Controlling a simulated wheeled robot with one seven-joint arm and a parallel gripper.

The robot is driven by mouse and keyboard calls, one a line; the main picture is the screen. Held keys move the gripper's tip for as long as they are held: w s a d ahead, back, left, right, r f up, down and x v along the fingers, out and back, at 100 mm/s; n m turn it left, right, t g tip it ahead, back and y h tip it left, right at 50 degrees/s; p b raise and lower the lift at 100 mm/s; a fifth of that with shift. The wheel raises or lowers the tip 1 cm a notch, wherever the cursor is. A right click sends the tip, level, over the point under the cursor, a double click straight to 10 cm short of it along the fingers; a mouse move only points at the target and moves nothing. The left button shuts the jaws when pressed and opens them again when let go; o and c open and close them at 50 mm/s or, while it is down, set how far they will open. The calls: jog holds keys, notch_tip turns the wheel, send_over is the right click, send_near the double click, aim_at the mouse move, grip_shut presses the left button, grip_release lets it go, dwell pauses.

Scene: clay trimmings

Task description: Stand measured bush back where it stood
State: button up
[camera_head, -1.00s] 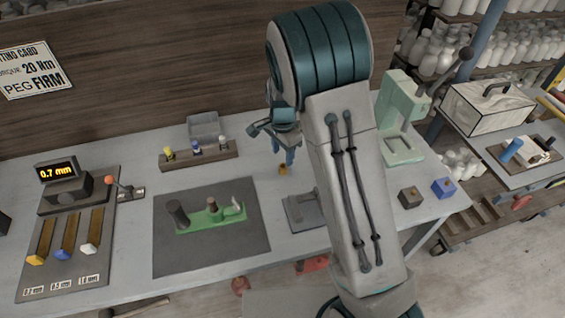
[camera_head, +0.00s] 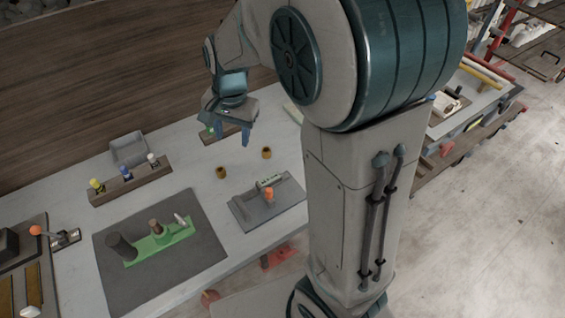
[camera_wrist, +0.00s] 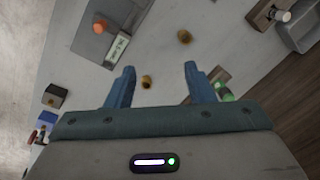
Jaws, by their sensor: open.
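Two small brown bushes stand apart on the grey bench; I cannot tell which is the measured one. The left bush (camera_head: 221,172) also shows in the wrist view (camera_wrist: 184,36). The right bush (camera_head: 266,153) shows in the wrist view (camera_wrist: 146,81) between the lines of my fingers, below them. My gripper (camera_head: 231,132) hangs above the bench behind the bushes, open and empty. Its blue fingers show spread apart in the wrist view (camera_wrist: 160,70). A grey gauge plate (camera_head: 245,212) with an orange knob (camera_head: 268,194) and a small display lies in front of the bushes.
A dark mat (camera_head: 205,247) with a green fixture (camera_head: 162,243) lies front left. A wooden rack (camera_head: 130,183) with capped bottles stands behind it, near a grey bin (camera_head: 128,150). A block with a green-topped item (camera_head: 210,132) is close to my gripper. A dark block (camera_wrist: 55,96) sits near the bench edge.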

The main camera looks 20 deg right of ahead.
jog(key=s+d+r+n+t, duration=0.1)
jog(key=s+d+n, duration=0.1)
jog(key=s, duration=0.3)
jog(key=s+d+r+n, duration=0.2)
jog(key=s+n, duration=0.1)
jog(key=s, duration=0.3)
jog(key=s+d+r+n+t, duration=0.1)
jog(key=s+d+n, duration=0.1)
jog(key=s, duration=0.4)
jog(key=shift+r+n+t+h, duration=0.3)
jog(key=shift+r+n+h, duration=0.05)
jog(key=shift+n+h, duration=0.05)
jog(key=shift+c, duration=0.2)
